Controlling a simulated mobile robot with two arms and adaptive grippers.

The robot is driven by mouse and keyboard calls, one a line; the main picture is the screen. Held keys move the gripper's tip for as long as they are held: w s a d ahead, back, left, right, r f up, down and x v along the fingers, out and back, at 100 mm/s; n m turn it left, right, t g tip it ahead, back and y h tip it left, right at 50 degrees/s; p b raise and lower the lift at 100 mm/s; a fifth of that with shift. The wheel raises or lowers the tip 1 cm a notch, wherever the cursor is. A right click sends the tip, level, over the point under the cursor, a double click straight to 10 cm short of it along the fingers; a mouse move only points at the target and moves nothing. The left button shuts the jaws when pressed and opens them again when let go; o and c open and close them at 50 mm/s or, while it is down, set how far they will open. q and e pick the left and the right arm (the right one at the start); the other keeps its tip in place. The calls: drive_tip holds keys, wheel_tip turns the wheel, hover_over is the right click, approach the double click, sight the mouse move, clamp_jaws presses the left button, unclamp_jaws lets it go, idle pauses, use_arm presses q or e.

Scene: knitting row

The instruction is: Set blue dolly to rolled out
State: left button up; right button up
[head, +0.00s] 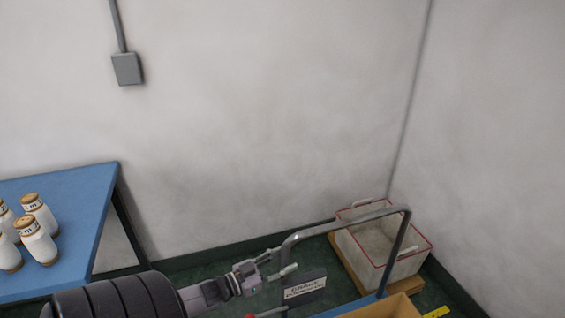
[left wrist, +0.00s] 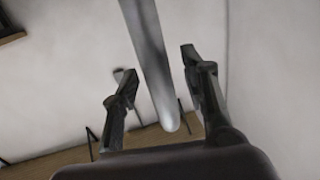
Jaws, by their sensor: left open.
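My left gripper (head: 281,264) is open at the left end of the handle. In the left wrist view the handle bar (left wrist: 150,60) runs between the two spread fingers of the left gripper (left wrist: 157,88). I cannot tell whether a finger touches the bar. My right gripper is not in view.
A blue table (head: 75,200) with several white spools stands at the left. A white bin with red edging (head: 415,257) sits in the corner behind the handle. A dark lettered sign (head: 304,287) is below the handle. Walls close off the back and right.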

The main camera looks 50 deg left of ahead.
use_arm(q)
drive_tip(key=s+a, duration=0.2)
drive_tip(key=s, duration=0.9)
drive_tip(key=shift+s+a, duration=0.15)
drive_tip(key=shift+s, duration=0.2)
drive_tip(key=shift+f, duration=0.1)
